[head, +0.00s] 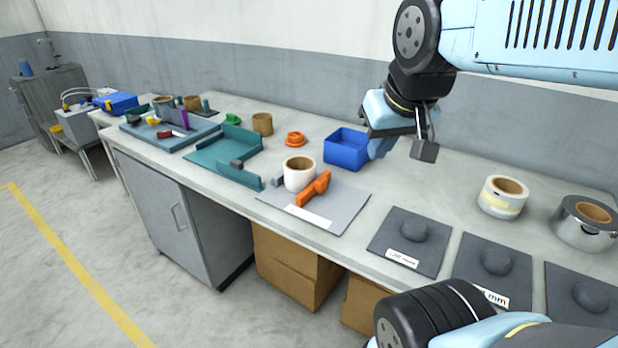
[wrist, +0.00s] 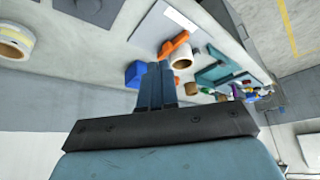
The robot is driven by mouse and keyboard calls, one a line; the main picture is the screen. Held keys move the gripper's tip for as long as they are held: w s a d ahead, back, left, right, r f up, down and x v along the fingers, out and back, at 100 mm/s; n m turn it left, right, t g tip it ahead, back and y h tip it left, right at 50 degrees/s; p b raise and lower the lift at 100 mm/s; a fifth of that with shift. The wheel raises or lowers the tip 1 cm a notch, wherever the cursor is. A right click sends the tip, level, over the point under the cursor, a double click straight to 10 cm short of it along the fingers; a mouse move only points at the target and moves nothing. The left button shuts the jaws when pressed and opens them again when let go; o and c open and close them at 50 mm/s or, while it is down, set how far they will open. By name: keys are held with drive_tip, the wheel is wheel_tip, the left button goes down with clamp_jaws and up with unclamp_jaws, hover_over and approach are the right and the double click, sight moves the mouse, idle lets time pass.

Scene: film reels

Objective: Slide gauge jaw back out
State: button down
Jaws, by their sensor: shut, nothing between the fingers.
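The gauge is a grey plate (head: 345,212) with a white label near the bench's front edge. A white roll with a tan core (head: 299,174) stands on it. The orange jaw (head: 315,188) is at the roll's front right side, close against it; I cannot tell if they touch. A small grey block (head: 278,181) is at the roll's left. My gripper (head: 381,149) is shut and empty, above the bench behind and right of the gauge. In the wrist view its fingertips (wrist: 160,66) are together, with the orange jaw (wrist: 173,46) and roll (wrist: 182,58) beyond them.
A blue bin (head: 345,149) stands just left of my fingers. An orange ring piece (head: 296,138) and a teal tray (head: 216,158) lie further left. Dark pads with domes (head: 408,236) line the front right. Two rolls (head: 502,197) (head: 587,222) stand behind them.

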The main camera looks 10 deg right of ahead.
drive_tip(key=c, duration=1.8)
unclamp_jaws()
drive_tip(key=shift+c, duration=0.2)
drive_tip(key=shift+o, duration=1.5)
drive_tip(key=shift+w+r, duration=0.1)
drive_tip(key=shift+w, duration=0.25)
drive_tip(key=o, duration=0.9)
drive_tip(key=w+n+g, duration=0.1)
drive_tip(key=w, duration=0.3)
drive_tip(key=w+f+n+h, duration=0.1)
drive_tip(key=w, duration=0.3)
drive_tip(key=w+a+n+g, duration=0.1)
drive_tip(key=w, duration=0.3)
drive_tip(key=shift+w+f+n+g, duration=0.2)
drive_tip(key=shift+f+n+g, duration=0.1)
drive_tip(key=shift+f, duration=0.05)
drive_tip(key=shift+o, duration=0.2)
drive_tip(key=n+g+y, duration=0.1)
drive_tip(key=n+g, duration=0.2)
drive_tip(key=n, duration=0.2)
approach(321, 179)
wheel_tip(321, 179, down, 9)
drive_tip(key=shift+r, duration=0.1)
clamp_jaws()
